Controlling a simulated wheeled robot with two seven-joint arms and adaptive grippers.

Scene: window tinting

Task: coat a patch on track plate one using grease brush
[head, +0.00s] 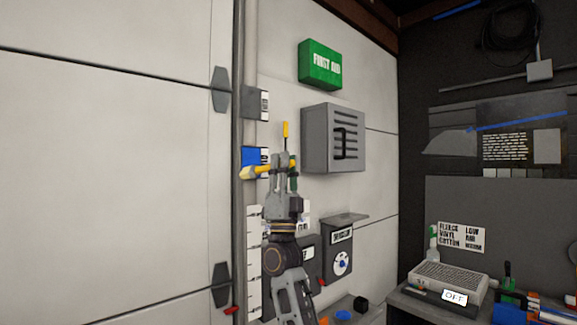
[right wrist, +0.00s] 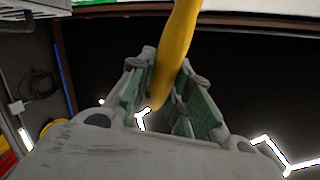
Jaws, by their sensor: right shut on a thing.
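My right gripper (head: 284,164) is raised in front of the wall and shut on a yellow handle (head: 256,172), which looks like the grease brush's. The handle sticks out to the left of the fingers. In the right wrist view the yellow handle (right wrist: 177,45) passes between the green-padded fingers (right wrist: 168,105); no bristles can be made out. A blue plate (head: 249,157) with a white label is on the upright rail, just behind the handle. A grey plate (head: 255,103) with a label is above it. I cannot read which is track plate one, nor tell whether the handle touches the blue plate. My left gripper is out of view.
A grey louvred box (head: 333,138) and a green first aid box (head: 320,64) are on the wall at right. A slim yellow piece (head: 285,129) shows above the gripper. A large pale door panel (head: 110,170) fills the left. A cluttered bench (head: 410,301) stands at lower right.

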